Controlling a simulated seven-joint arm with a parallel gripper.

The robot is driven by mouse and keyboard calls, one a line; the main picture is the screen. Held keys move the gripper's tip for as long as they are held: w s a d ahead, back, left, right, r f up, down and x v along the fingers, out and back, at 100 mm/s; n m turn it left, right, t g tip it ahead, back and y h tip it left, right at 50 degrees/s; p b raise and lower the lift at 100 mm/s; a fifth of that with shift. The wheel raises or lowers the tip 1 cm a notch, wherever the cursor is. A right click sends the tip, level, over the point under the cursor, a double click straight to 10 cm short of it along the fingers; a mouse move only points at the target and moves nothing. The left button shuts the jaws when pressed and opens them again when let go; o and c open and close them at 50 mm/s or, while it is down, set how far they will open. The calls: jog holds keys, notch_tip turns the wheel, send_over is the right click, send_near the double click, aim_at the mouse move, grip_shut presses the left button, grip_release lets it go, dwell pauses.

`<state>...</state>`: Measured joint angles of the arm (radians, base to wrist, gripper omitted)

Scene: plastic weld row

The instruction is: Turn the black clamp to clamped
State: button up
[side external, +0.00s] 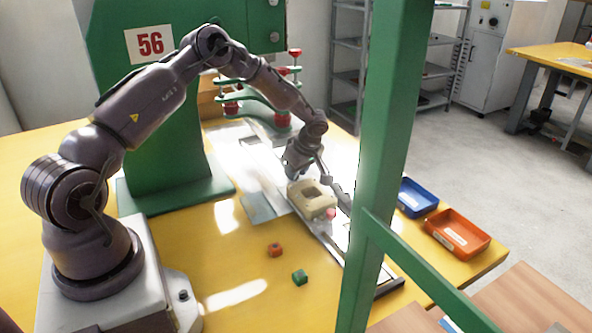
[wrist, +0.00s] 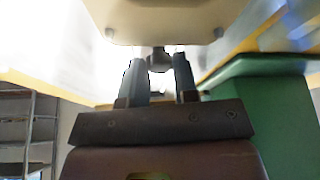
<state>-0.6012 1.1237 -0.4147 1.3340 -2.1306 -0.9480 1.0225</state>
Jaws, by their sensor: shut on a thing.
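My gripper (wrist: 159,75) shows in the wrist view with its two dark fingers close together at a small dark piece between the tips. This piece looks like part of the black clamp (wrist: 158,57), most of which is hidden. A beige block (side external: 312,200) lies on the metal plate in the side view, and a pale beige body fills the top of the wrist view. In the side view my gripper (side external: 335,184) is low beside the block's right side; its fingertips and the clamp are too small to make out.
A green post (side external: 376,150) stands in front of the work. Blue (side external: 419,198) and orange (side external: 457,234) trays are at right. An orange nut-like piece (side external: 275,250) and a green one (side external: 299,277) lie on the yellow table. A green press frame (side external: 160,150) stands behind.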

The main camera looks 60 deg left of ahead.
jog(key=shift+n, duration=0.4)
jog(key=o, duration=0.9)
jog(key=v, duration=1.3)
jog(key=shift+w, duration=0.2)
